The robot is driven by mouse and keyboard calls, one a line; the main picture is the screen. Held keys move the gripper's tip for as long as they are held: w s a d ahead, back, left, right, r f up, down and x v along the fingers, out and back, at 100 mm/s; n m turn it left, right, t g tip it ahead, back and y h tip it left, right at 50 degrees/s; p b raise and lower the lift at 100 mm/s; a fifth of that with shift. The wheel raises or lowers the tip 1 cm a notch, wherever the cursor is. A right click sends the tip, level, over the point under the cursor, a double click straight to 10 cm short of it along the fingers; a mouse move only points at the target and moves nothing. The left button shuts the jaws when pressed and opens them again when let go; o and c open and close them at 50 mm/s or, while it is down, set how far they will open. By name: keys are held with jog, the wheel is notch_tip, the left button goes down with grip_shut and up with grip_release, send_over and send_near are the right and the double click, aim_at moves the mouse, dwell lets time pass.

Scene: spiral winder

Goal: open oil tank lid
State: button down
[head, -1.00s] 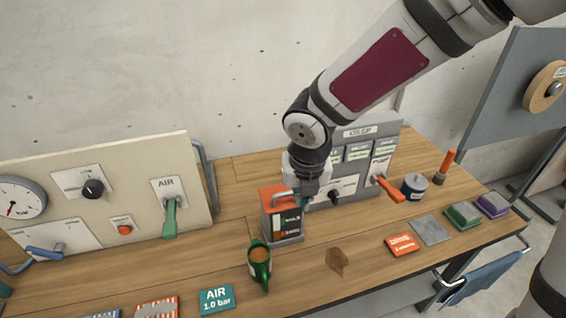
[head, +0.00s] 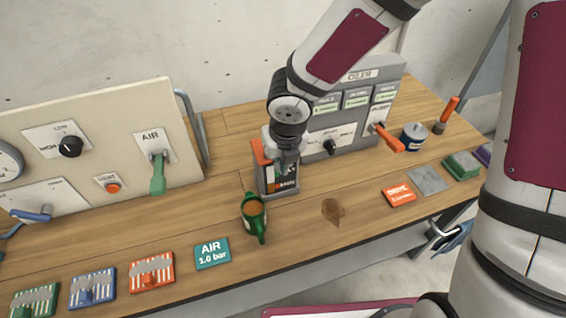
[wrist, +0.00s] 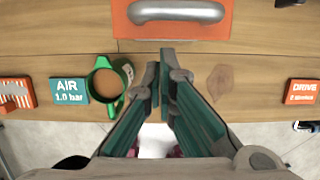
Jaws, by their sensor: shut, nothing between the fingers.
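The oil tank (head: 284,187) is a small box with an orange top and a dark front, standing on the wooden bench. Its orange lid (wrist: 215,27) with a grey bar handle (wrist: 176,11) shows at the top of the wrist view. The lid looks closed. My gripper (wrist: 160,55) is shut and empty, its teal fingers pointing toward the lid's near edge, below the handle in that view. In the head view my gripper (head: 287,160) hangs at the tank and hides most of its top. I cannot tell whether it touches the tank.
The grey oiler panel (head: 385,85) with an orange lever (head: 390,138) stands behind right. A blue-and-white tin (head: 413,137) is farther right. A brown stain (head: 333,211) marks the bench.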

jog(key=shift+w+a+r+p, duration=0.25)
jog(key=shift+w+r+p, duration=0.05)
jog(key=shift+w+r, duration=0.5)
